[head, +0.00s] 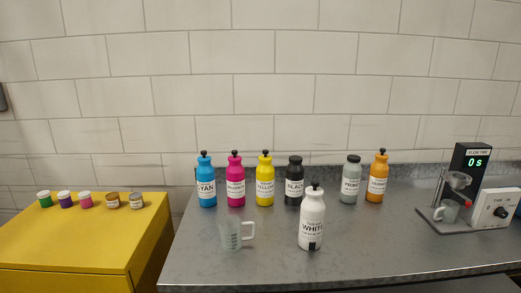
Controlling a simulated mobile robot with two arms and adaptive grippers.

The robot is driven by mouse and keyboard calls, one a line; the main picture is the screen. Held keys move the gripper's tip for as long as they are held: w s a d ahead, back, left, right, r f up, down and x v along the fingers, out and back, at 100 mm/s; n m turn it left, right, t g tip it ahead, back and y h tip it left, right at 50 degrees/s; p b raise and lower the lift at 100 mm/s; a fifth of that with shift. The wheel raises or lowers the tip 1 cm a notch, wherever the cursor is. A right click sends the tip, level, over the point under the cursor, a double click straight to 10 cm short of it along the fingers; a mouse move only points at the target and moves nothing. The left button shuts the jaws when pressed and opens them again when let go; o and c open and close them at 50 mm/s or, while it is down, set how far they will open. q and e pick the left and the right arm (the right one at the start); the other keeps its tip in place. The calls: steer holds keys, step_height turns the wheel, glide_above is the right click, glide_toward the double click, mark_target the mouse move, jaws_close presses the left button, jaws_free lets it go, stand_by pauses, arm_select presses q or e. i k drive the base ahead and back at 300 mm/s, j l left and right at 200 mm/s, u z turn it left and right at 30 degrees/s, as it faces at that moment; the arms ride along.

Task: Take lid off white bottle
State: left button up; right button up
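The white bottle (312,222) stands upright near the front middle of the grey metal counter. Its label reads "WHITE". A black lid (315,188) with a knob sits on top of it. Neither of my grippers shows in the head view, so nothing is seen touching the bottle.
Behind it stand cyan (205,180), magenta (235,180), yellow (265,180), black (294,182), grey-green (351,181) and orange (377,178) bottles. A clear measuring jug (230,234) is left of it. A device (468,172) stands right. Small jars top a yellow cabinet (90,240).

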mark_target(314, 191)
steer(key=i+j, duration=0.4)
steer(key=j, duration=0.2)
steer(key=i+j+z, duration=0.1)
steer(key=i+j, duration=0.1)
steer(key=j, duration=0.1)
